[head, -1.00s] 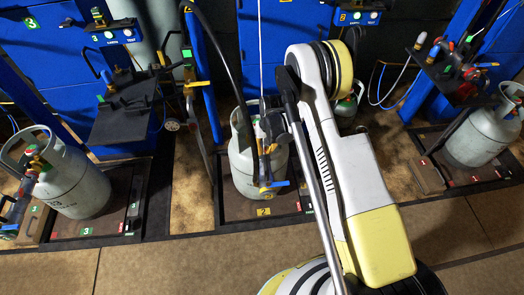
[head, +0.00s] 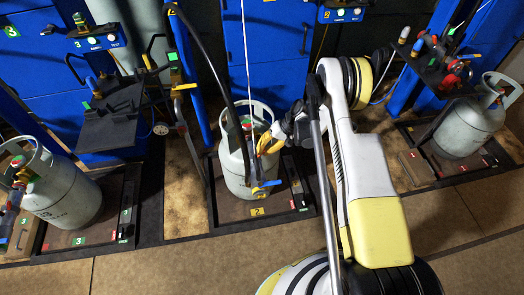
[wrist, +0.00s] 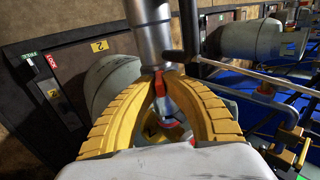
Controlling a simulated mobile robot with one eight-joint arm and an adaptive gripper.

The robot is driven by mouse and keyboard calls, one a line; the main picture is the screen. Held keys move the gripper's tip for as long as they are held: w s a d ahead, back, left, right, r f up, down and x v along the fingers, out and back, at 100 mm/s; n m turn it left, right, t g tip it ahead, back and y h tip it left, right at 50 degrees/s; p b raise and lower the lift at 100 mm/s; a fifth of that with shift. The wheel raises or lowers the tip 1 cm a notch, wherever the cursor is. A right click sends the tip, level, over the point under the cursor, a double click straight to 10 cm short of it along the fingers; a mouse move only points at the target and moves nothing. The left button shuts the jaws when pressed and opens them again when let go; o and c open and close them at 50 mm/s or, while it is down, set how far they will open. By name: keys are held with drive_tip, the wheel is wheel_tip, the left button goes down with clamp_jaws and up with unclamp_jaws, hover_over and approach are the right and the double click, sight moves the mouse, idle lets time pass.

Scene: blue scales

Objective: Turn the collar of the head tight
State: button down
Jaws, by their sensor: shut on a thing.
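The filling head (head: 256,180), with a blue lever, hangs on a black hose in front of the grey gas cylinder (head: 234,175) on scale 2. My gripper (head: 264,145) reaches in from the right at the cylinder's top. In the wrist view its two yellow fingers (wrist: 166,76) close around the lower end of a silver metal body (wrist: 150,30), seemingly the head's collar. A red piece (wrist: 159,84) shows between the fingertips. The cylinder (wrist: 112,85) is behind the fingers, which partly hide it. The collar's grip surface and how tight it sits cannot be seen.
A dark scale platform (head: 285,200) with low rims carries the cylinder. Other cylinders stand on scales at left (head: 62,195) and right (head: 465,125). A black shelf (head: 112,118) juts out on the left. The floor in front (head: 170,270) is clear.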

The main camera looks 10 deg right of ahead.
idle(0.3)
drive_tip(key=c, duration=1.5)
unclamp_jaws()
drive_tip(key=shift+f, duration=0.1)
drive_tip(key=v, duration=1.2)
drive_tip(key=shift+s, duration=0.1)
